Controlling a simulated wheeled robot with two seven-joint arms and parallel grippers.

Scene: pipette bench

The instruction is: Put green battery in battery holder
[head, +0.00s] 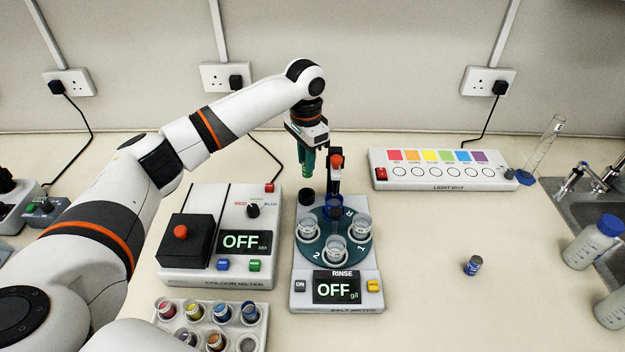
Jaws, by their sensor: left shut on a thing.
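My left gripper (308,148) hangs above the back of the salt meter (341,290), pointing down. It is shut on a green object (307,166), which hangs below it, clear of the bench; the jaws hide part of it, so I cannot tell for sure that it is the green battery. A small blue cylinder with a pale top (472,265) stands alone on the bench at the right. I cannot pick out the battery holder. My right gripper is not in view.
The salt meter carries a turntable (335,229) with clear cups and an upright red-topped probe (336,163). The colour meter (217,270) stands left of it, a vial rack (176,334) in front. The light box (440,185) is behind right. The bench at right is mostly free.

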